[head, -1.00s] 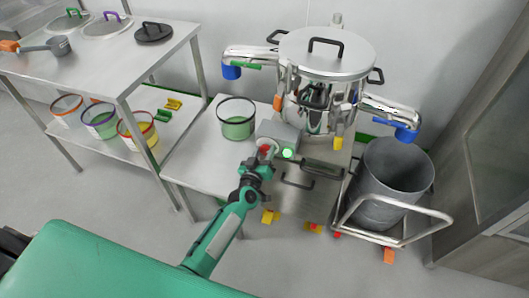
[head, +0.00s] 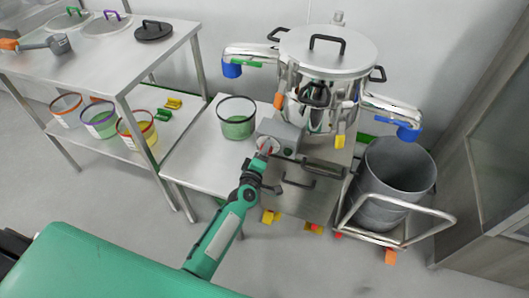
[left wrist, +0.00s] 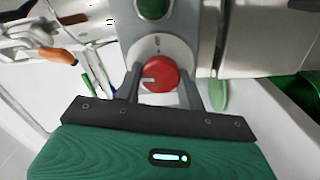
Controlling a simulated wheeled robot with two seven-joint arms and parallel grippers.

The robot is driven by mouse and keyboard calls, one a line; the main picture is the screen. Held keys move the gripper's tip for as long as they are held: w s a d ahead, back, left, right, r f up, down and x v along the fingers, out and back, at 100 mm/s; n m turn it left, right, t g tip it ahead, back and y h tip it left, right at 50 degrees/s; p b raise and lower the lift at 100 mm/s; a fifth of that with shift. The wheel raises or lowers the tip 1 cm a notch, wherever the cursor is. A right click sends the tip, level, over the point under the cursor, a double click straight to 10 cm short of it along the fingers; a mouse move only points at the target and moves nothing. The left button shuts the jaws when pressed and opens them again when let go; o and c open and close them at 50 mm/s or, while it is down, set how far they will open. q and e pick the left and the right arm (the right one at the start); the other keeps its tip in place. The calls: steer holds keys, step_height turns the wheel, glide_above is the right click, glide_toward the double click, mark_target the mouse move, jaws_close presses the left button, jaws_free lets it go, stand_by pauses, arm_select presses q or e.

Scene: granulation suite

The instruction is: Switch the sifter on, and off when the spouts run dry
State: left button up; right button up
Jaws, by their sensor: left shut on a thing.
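No stream shows at either spout. The grey control box (head: 281,131) carries a red knob (left wrist: 160,75) and a green lamp (head: 288,153), which is dark. My left gripper (head: 264,156) is shut on the red knob, a finger on each side in the left wrist view (left wrist: 160,85). The knob's white mark points left there. My right gripper is out of view.
A clear tub (head: 237,118) with green contents stands on the bench below and beside the left spout. A grey bin (head: 395,170) on a wheeled frame stands under the right spout. A table (head: 60,72) with a lower shelf of several tubs is at left.

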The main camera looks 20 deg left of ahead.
arm_select(q)
steer(key=shift+n, duration=0.7)
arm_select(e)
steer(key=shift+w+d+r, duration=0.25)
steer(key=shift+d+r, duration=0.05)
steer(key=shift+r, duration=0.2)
arm_select(q)
steer(key=o, duration=1)
steer(key=shift+c, duration=0.2)
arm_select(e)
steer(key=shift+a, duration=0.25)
arm_select(q)
steer(key=shift+s, duration=0.1)
